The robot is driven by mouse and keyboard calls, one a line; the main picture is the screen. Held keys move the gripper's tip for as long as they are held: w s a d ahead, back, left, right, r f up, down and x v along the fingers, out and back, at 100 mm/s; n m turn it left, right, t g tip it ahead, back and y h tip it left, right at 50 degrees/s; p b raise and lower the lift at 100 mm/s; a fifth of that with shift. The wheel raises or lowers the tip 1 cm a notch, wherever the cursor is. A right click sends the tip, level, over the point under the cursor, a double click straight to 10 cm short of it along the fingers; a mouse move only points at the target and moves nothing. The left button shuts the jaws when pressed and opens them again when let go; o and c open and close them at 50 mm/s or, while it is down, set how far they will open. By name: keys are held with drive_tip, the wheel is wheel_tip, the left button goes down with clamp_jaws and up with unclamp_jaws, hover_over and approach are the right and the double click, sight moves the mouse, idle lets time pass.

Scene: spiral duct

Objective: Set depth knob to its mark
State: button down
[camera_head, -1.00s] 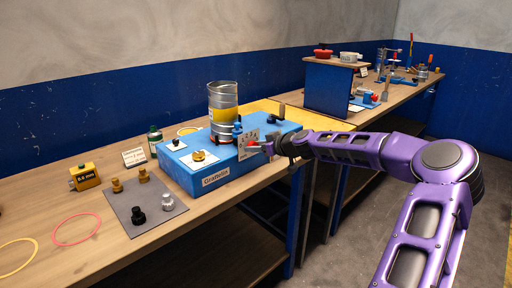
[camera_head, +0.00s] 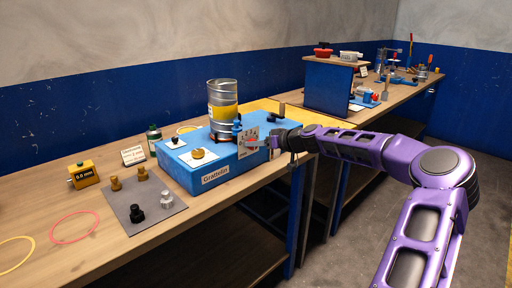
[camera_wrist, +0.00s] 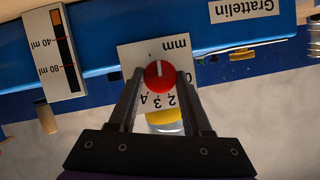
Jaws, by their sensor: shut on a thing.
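The red depth knob (camera_wrist: 160,77) sits on a white dial plate (camera_wrist: 131,58) marked "mm" with the numbers 2, 3 and 4, upside down in the wrist view. Its white line points up in that picture, away from the numbers. My gripper (camera_wrist: 160,85) is shut on the knob, with one finger on each side. In the head view the dial plate (camera_head: 244,134) stands at the right end of the blue machine (camera_head: 212,176). My gripper (camera_head: 267,143) reaches it from the right and partly hides it. The knob's set mark cannot be made out.
A gauge card (camera_wrist: 55,50) marked 40 and 80 ml shows in the wrist view. A grey mat (camera_head: 150,207) lies left.

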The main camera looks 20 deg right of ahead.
drive_tip(key=shift+f+m+t+y+p, duration=0.35)
drive_tip(key=shift+m+t+p, duration=0.9)
drive_tip(key=shift+m, duration=4.2)
drive_tip(key=shift+f+m+t+y+p, duration=0.2)
drive_tip(key=shift+m+t+y+p, duration=0.95)
drive_tip(key=shift+m, duration=4.25)
drive_tip(key=shift+f+m+t+h+p, duration=0.5)
drive_tip(key=shift+m+t, duration=1.4)
drive_tip(key=shift+m, duration=3.55)
drive_tip(key=shift+r, duration=0.2)
drive_tip(key=shift+c, duration=1.7)
unclamp_jaws()
